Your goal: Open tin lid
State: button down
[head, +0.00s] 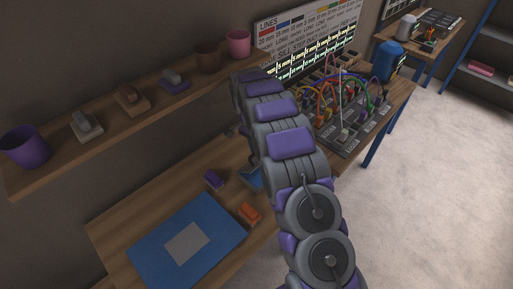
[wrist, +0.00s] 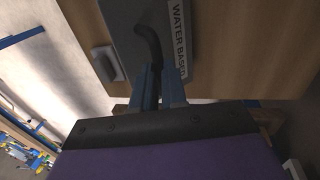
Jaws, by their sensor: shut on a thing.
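In the wrist view, the blue fingers of my gripper (wrist: 158,90) are closed on a dark curved handle (wrist: 149,44). The handle stands out from a dark grey surface (wrist: 125,17) with a white label (wrist: 178,35) reading "WATER BASED". This looks like the tin or its lid; most of it is out of frame, and I cannot tell whether the lid is open. In the head view my arm hides my gripper and the tin.
A grey block (wrist: 105,63) sits beside the labelled surface. In the head view, a blue mat (head: 160,262), a purple block (head: 213,180) and an orange block (head: 249,213) lie on the bench. A shelf (head: 60,165) with cups runs above. Cabled equipment (head: 350,115) stands right of my arm.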

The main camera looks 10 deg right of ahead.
jog(key=shift+f, duration=0.2)
jog(key=c, duration=1.5)
grip_release()
jog(key=shift+a, duration=0.1)
jog(key=shift+c, duration=0.2)
jog(key=shift+o, duration=0.7)
jog(key=shift+w+f, duration=0.2)
jog(key=shift+w, duration=0.05)
jog(key=shift+o, duration=1.2)
jog(key=shift+a+r, duration=0.1)
jog(key=shift+r, duration=0.05)
jog(key=shift+s, duration=0.1)
jog(key=shift+r, duration=0.1)
jog(key=shift+r, duration=0.25)
jog(key=shift+s+r+p, duration=0.2)
jog(key=shift+r, duration=0.55)
jog(key=shift+s+r+p, duration=0.15)
jog(key=shift+r+p, duration=0.05)
jog(key=shift+r, duration=0.5)
jog(key=s+r+p, duration=0.1)
jog(key=s, duration=1.4)
jog(key=shift+s+d+r, duration=0.15)
jog(key=shift+d+r, duration=0.05)
jog(key=shift+d, duration=0.25)
